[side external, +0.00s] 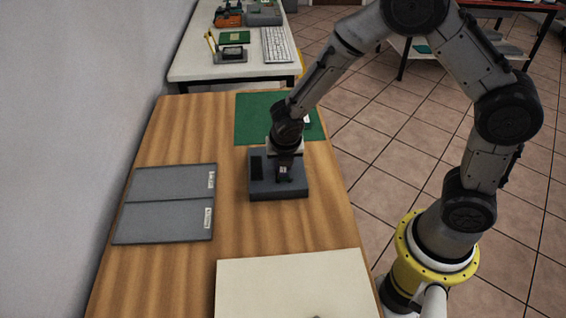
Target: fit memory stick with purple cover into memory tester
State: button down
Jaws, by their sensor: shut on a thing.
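The memory tester looks to be the dark grey box (262,188) on the wooden table, with a black panel on its left part. My gripper (284,176) points down over the right part of this box. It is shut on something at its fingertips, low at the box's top. The held thing is mostly hidden by the fingers and too small to make out; I see no purple cover. I cannot tell whether it is touching or inside the tester.
A green mat (255,112) lies behind the box, partly hidden by my arm. A grey two-part tray (165,203) with white labels lies at left. A cream board (290,285) lies at the front. Bare wood (232,235) separates them. A second bench (200,70) stands behind.

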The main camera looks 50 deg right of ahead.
jog(key=c, duration=0.6)
grip_release()
jog(key=v, duration=1.4)
jog(key=shift+r, duration=3)
